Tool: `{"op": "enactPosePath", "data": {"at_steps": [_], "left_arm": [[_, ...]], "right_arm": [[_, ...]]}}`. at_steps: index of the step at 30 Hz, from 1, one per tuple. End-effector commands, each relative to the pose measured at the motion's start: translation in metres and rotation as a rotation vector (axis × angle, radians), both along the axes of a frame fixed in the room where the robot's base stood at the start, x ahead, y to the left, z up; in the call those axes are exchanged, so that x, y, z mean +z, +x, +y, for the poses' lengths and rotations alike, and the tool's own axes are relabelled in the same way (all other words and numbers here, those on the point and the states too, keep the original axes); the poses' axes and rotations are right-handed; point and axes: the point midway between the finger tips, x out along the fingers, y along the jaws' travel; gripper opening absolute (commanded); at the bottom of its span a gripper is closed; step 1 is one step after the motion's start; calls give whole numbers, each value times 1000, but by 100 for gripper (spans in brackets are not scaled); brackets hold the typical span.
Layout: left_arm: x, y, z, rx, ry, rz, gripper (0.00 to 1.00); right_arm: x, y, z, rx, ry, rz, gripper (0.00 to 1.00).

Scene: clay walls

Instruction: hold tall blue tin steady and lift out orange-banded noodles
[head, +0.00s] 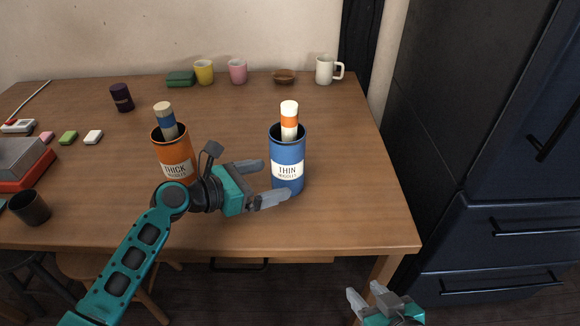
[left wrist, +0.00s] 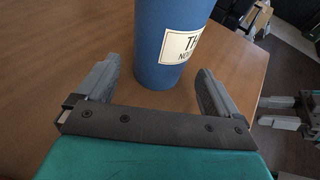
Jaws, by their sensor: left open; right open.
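The tall blue tin (head: 289,155), labelled "THIN NOODLES", stands upright on the table. Orange-banded noodles (head: 289,121) stick up out of its top. My left gripper (head: 268,182) is open, its fingers pointing at the tin from the left. In the left wrist view the blue tin (left wrist: 168,45) stands ahead, between the line of the two open fingers (left wrist: 155,85); I cannot tell whether either finger touches it. My right gripper (head: 372,298) is open and empty, low in front of the table's right front corner.
An orange tin (head: 173,155) labelled "THICK" holds blue-banded noodles (head: 166,122), left of the blue tin. A dark cup (head: 30,207) stands at the left front. Mugs, including a white mug (head: 325,70), line the back. The table right of the blue tin is clear; a dark fridge (head: 480,130) stands beyond.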

Motion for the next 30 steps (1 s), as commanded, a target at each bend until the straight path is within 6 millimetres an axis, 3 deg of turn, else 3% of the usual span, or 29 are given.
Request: {"op": "enactPosePath", "data": {"at_steps": [2,10,23,30], "left_arm": [[-7,7,-10,-3,0,-3,95],[-12,22,-33,0,-1,0,95],[-14,26,-39,-1,0,-1,95],[-14,26,-39,-1,0,-1,74]], "right_arm": [[-12,0,0,0,0,-1,43],[-4,1,0,0,1,-7,43],[-4,2,-1,3,-4,-10,43],[-5,2,-2,5,-7,-10,43]]}}
